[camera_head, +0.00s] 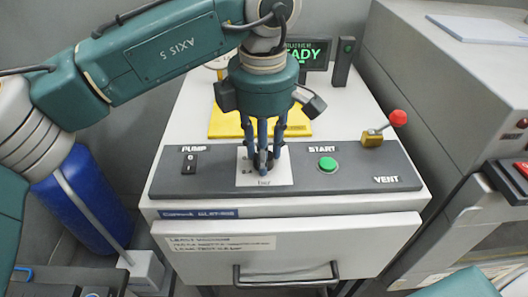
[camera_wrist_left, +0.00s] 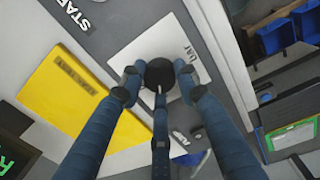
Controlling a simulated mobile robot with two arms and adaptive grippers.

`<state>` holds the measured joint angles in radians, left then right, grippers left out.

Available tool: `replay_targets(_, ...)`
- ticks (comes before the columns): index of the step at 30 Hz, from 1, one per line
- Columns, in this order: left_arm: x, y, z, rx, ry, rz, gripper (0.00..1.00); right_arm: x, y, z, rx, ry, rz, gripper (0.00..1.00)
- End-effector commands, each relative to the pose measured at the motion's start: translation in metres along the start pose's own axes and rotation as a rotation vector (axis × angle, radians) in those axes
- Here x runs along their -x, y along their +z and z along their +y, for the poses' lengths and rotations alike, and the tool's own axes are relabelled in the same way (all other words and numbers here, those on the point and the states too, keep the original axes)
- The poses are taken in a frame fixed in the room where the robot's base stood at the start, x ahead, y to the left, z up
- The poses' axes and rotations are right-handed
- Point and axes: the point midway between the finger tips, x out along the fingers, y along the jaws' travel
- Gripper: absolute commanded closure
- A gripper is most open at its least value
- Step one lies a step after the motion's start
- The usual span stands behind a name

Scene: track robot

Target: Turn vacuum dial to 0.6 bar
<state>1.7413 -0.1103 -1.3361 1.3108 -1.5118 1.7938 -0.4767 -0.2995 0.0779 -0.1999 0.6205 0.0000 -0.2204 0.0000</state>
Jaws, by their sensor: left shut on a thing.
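The vacuum dial is a dark round knob on a white scale plate (camera_head: 282,178) in the middle of the dark control panel. My left gripper (camera_head: 264,160) comes down from above and its fingers are shut around the knob. In the left wrist view the black dial (camera_wrist_left: 160,74) sits between the blue fingertips of my left gripper (camera_wrist_left: 158,84). The fingers hide most of the scale, so the dial's setting cannot be read. My right gripper is out of view.
Left of the dial is the PUMP switch (camera_head: 189,163); right are the green START button (camera_head: 327,164) and the red-knobbed VENT lever (camera_head: 397,119). Behind stand a yellow plate (camera_head: 222,124) and a display with green letters (camera_head: 318,54). A drawer handle (camera_head: 285,282) juts out in front.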

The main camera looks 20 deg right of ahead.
Motion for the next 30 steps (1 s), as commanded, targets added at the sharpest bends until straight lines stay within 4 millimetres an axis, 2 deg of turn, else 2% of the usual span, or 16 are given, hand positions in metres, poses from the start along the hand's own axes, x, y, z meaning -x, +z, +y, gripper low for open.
replay_targets(11,0.002,-0.002,0.002,0.008,0.006,0.002,0.95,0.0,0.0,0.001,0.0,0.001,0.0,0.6)
replay_targets(12,0.002,-0.002,0.002,0.008,0.006,0.002,0.67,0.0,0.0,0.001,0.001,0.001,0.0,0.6)
replay_targets(15,0.002,-0.002,0.002,0.007,0.005,0.002,0.5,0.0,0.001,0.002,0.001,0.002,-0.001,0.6)
replay_targets(25,0.004,-0.001,0.001,0.005,0.003,0.001,0.5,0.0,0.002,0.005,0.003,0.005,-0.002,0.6)
replay_targets(30,0.026,-0.001,0.001,0.006,0.005,0.0,0.5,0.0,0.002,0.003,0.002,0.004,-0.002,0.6)
